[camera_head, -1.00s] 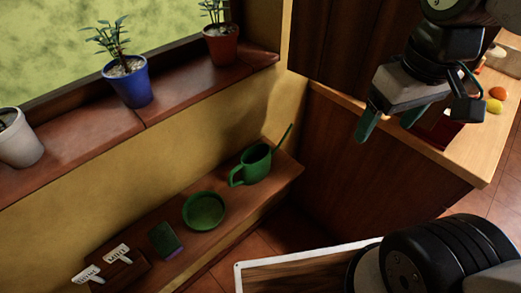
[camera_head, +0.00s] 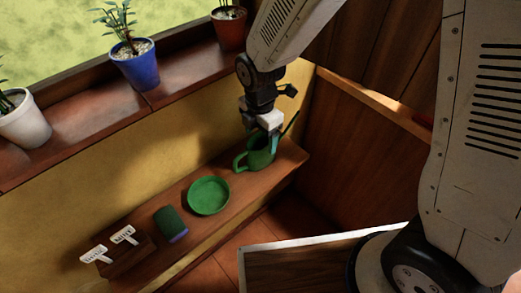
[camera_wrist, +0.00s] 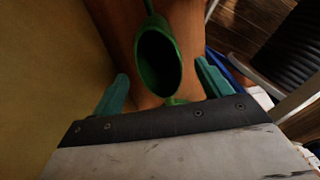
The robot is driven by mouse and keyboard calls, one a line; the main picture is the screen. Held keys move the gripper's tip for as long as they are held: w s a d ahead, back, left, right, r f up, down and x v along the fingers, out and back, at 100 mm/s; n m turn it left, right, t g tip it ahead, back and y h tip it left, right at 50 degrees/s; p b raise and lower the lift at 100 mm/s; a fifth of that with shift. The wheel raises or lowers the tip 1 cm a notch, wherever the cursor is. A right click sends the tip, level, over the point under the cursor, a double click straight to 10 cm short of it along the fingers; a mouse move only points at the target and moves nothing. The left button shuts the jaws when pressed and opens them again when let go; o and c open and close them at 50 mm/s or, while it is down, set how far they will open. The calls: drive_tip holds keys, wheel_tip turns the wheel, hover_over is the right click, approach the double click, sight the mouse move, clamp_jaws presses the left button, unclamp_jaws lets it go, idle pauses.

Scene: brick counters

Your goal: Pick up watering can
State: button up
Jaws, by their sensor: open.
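The green watering can (camera_head: 259,157) stands upright at the right end of the low wooden shelf (camera_head: 228,207). Its handle is on the left and its spout points up to the right. My gripper (camera_head: 265,134) is directly over the can, pointing down, and hides part of its top. In the wrist view, the can's dark oval opening (camera_wrist: 157,62) lies between and beyond the two green fingers of my gripper (camera_wrist: 160,88). The fingers are spread apart, one on each side, and hold nothing. I cannot tell whether they touch the can.
On the shelf left of the can are a green dish (camera_head: 209,195), a green box-like item (camera_head: 170,224) and a wooden block with white labels (camera_head: 127,252). The yellow wall is close behind. Blue (camera_head: 137,70), red (camera_head: 229,30) and white (camera_head: 25,124) pots stand on the sill above.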

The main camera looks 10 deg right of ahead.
wheel_tip(320, 180, down, 7)
drive_tip(key=shift+f, duration=0.15)
drive_tip(key=shift+d, duration=0.1)
drive_tip(key=shift+c, duration=0.4)
drive_tip(key=c, duration=1.4)
